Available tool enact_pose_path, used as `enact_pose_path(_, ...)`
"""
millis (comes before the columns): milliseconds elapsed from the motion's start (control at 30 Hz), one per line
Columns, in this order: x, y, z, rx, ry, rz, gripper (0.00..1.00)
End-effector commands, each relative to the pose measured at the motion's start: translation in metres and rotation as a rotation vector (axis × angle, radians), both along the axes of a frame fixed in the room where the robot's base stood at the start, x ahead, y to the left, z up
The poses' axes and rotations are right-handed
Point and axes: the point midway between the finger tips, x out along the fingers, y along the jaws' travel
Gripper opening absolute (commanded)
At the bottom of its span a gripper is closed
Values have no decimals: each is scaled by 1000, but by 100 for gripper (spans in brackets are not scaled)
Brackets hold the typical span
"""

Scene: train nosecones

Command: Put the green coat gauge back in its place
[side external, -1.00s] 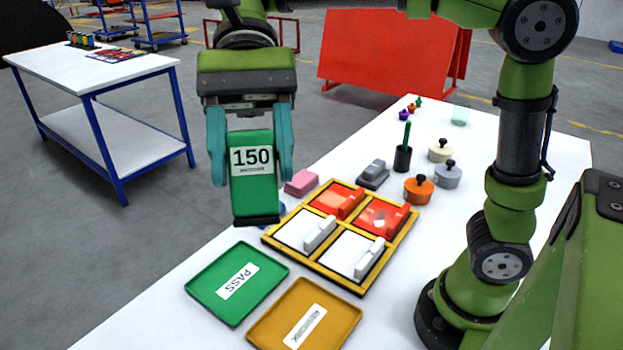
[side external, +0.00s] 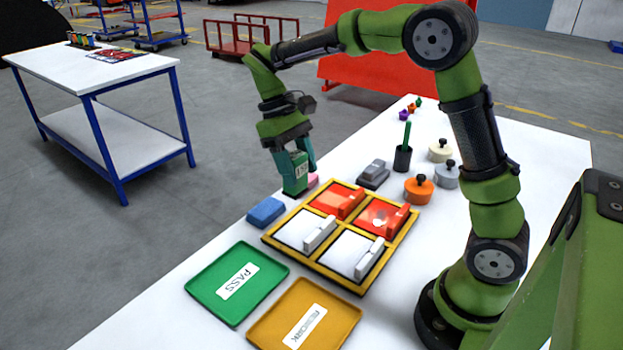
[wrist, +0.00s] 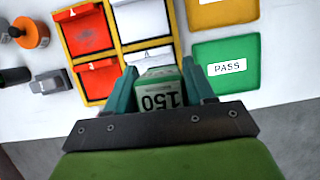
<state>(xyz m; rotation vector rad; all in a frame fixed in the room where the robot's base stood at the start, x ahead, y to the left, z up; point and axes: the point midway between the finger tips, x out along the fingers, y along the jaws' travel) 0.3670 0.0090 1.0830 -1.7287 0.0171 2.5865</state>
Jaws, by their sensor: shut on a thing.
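The green coat gauge (side external: 298,181) has a white label reading 150. My gripper (side external: 293,172) is shut on it, with a teal finger on each side. The gauge is upright at the table's left edge, between the blue block and the partly hidden pink block. I cannot tell whether its base touches the table. In the wrist view the gauge (wrist: 160,92) sits between the fingers, its label upside down, near the panel frame.
A yellow frame (side external: 325,274) holds two red and two white panels. A blue block (side external: 266,211), a pink block (side external: 313,179) and a grey block (side external: 373,173) lie around it. A green PASS tray (side external: 212,281) and an amber REWORK tray (side external: 342,310) are in front. A side table (side external: 110,72) stands left.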

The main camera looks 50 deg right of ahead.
Motion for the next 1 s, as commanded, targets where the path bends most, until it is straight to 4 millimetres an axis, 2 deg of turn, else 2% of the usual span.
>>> enact_pose_path(167, 1, -22, -9, -11, 4, 0, 18)
enact_pose_path(267, 7, -46, -17, -11, 6, -51, 18)
enact_pose_path(367, 19, -80, -29, -11, 8, -33, 18)
enact_pose_path(467, 34, -124, -41, -13, 9, 87, 18)
enact_pose_path(667, 59, -218, -59, -17, 6, 492, 18)
enact_pose_path(800, 73, -277, -64, -19, 3, 849, 18)
enact_pose_path(900, 83, -308, -63, -20, 2, 1097, 18)
enact_pose_path(1000, 95, -322, -58, -20, -1, 1306, 18)
